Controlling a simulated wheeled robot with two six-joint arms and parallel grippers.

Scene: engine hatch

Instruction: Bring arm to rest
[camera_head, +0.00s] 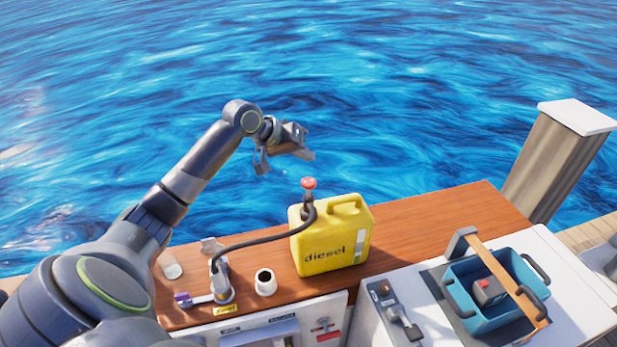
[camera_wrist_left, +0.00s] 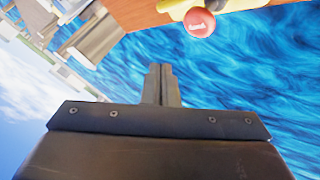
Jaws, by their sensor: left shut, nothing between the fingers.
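My left arm comes in from the left in the head view and is raised over the wooden counter. My left gripper (camera_head: 285,158) hangs in the air above and behind the yellow diesel can, apart from it and over the water. In the left wrist view its fingers (camera_wrist_left: 160,84) are together with nothing between them. The diesel can (camera_head: 332,238) stands upright on the counter, with a red knob (camera_head: 309,183) on the black hose at its top. The knob also shows at the top of the left wrist view (camera_wrist_left: 199,22). My right gripper is not in view.
The hose runs to a filler fitting (camera_head: 219,285) at the left of the counter (camera_head: 440,212). A white cup (camera_head: 265,282) and a small glass (camera_head: 170,266) stand nearby. A blue tub (camera_head: 470,305) is at the right. A wooden post (camera_head: 553,165) rises behind it. Open water lies beyond.

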